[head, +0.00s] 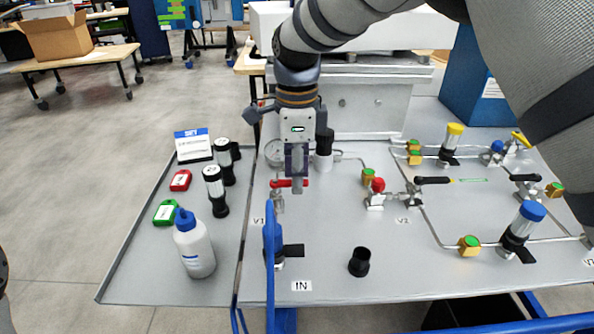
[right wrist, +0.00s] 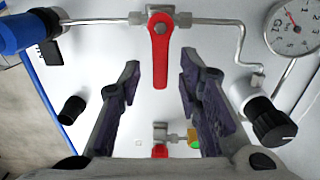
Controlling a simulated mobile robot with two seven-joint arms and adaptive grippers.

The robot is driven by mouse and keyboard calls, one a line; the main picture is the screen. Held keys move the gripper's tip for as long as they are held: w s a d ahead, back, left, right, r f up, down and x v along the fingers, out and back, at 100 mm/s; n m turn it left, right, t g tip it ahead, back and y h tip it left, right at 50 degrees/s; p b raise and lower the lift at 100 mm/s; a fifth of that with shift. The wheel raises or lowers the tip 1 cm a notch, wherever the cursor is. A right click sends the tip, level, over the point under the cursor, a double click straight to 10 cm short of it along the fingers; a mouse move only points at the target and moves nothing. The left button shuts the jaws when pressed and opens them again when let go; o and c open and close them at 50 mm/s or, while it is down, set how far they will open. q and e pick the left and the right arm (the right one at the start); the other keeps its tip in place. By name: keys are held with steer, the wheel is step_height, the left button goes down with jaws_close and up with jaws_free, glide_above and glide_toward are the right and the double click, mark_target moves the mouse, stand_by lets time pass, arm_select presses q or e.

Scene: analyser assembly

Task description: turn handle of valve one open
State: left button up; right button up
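Valve one is the valve by the V1 label (head: 258,221), with a red lever handle (head: 291,183) that lies roughly sideways in the head view. My right gripper (head: 297,188) points down at this handle and hides part of it. In the right wrist view the red handle (right wrist: 160,55) hangs from its pivot on a horizontal metal pipe. My right gripper (right wrist: 158,78) is open there, with one dark finger on each side of the handle and visible gaps to both. The left gripper does not show.
A pressure gauge (right wrist: 295,28) and a black knob (right wrist: 272,121) stand close to the right gripper. A white bottle (head: 194,245) stands on the left tray.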

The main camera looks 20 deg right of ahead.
jaws_close()
